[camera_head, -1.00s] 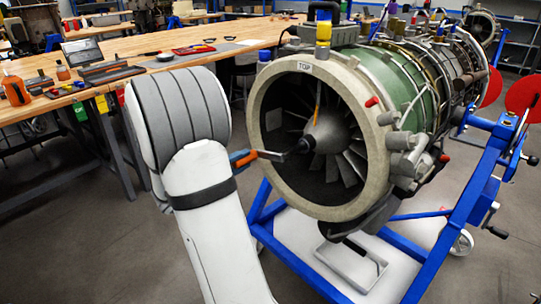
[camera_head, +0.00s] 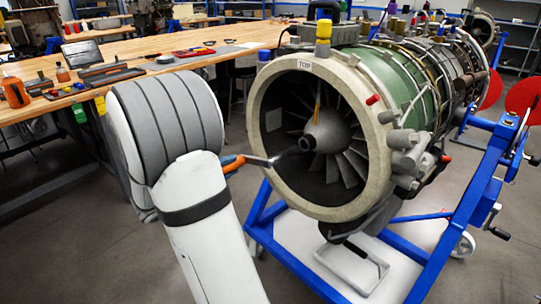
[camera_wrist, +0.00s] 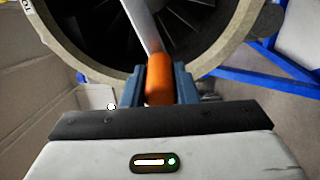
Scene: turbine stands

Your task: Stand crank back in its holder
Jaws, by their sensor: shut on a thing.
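The crank (camera_head: 236,162) has an orange handle and a grey metal shaft. My gripper (camera_wrist: 158,76) is shut on the orange handle of the crank (camera_wrist: 159,82), between its two blue fingers. In the head view the crank is held roughly level, its shaft pointing right toward the engine's front opening. Its far end appears apart from the dark nose of the fan hub (camera_head: 308,143). My arm hides most of the gripper in the head view. I cannot tell which thing is the crank's holder.
The turbine engine (camera_head: 263,95) sits on a blue wheeled stand (camera_head: 445,245), close to my gripper. A pale tray (camera_head: 350,268) lies under the engine. A wooden workbench (camera_head: 200,62) with several tools runs along the back left. Bare floor lies between bench and stand.

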